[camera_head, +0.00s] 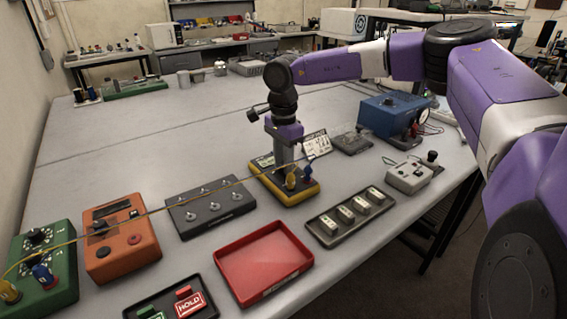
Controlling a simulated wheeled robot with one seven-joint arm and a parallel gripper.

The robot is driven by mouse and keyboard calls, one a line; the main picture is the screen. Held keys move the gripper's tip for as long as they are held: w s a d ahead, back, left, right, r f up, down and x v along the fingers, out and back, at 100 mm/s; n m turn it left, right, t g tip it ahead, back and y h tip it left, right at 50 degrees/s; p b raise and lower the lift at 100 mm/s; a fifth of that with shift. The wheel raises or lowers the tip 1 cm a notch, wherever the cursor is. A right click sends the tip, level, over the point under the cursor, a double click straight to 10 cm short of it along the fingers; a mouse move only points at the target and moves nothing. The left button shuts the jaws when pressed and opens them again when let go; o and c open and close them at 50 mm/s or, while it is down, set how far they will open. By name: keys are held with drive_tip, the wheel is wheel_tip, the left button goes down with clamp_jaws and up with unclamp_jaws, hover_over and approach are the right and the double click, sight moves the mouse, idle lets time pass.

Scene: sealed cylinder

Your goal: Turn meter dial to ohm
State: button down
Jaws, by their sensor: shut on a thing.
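The yellow meter (299,194) lies on the grey table near the middle of the view. A yellow plug (290,181) and a blue plug (309,169) stand at its front end. My gripper (283,163) points down onto the meter's upper part, behind the plugs, and is shut on the meter dial. The dial and its markings are hidden by the gripper, so its setting cannot be read.
A thin yellow cable (150,212) runs from the meter to the green box (53,288). An orange box (121,250), a grey knob panel (211,207), a red tray (262,262), a dark block tray (350,216) and a blue box (388,117) surround it.

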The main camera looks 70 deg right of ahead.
drive_tip(key=m, duration=0.5)
drive_tip(key=shift+m, duration=0.3)
drive_tip(key=m+b, duration=0.1)
drive_tip(key=m, duration=0.4)
drive_tip(key=shift+w, duration=0.1)
idle(0.3)
drive_tip(key=c, duration=1.1)
unclamp_jaws()
drive_tip(key=shift+r, duration=0.1)
wheel_tip(320, 180, up, 8)
drive_tip(key=shift+f, duration=0.15)
